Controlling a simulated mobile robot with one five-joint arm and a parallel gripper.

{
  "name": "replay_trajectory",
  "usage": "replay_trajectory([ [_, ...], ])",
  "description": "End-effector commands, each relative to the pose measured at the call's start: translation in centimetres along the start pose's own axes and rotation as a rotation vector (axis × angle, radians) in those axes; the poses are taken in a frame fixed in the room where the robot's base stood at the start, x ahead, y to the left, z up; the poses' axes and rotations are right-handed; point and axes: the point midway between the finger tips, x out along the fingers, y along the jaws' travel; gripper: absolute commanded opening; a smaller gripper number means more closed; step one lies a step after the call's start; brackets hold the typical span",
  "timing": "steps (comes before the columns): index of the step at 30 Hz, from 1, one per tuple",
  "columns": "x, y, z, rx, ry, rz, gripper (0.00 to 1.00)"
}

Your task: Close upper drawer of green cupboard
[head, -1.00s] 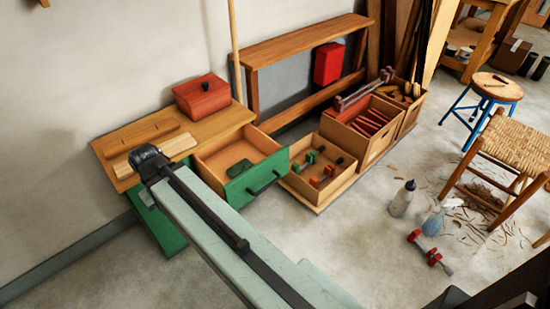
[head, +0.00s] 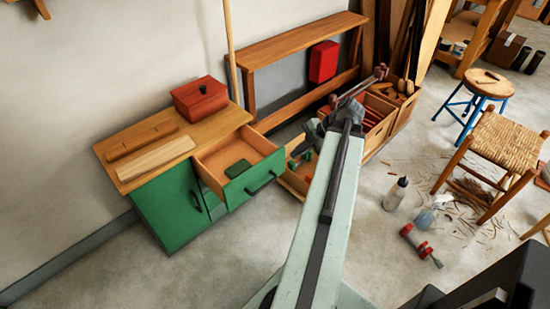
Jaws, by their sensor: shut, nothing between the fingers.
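The green cupboard (head: 170,208) stands against the wall at the left, under a wooden top. Its upper drawer (head: 253,180) is pulled out to the front right, with a green front and a dark bar handle (head: 262,183).
A red box (head: 200,98) and wooden pieces (head: 155,157) lie on the cupboard top. Wooden crates (head: 407,108) with tools stand right of the drawer. A bottle (head: 396,195), a red dumbbell-like tool (head: 420,246) and a woven stool (head: 503,145) are farther right. Floor before the cupboard is clear.

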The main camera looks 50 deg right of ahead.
Motion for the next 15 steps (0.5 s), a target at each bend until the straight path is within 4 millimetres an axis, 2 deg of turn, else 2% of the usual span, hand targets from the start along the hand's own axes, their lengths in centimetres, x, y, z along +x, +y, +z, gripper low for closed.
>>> replay_trajectory([
  [3, -0.4, -0.2, 0.3, -0.02, 0.001, 0.01, 0.0],
  [7, 0.6, -0.3, 0.4, -0.02, 0.001, 0.008, 0.0],
  [15, 6.2, -0.6, 0.7, -0.02, 0.0, 0.007, 0.0],
])
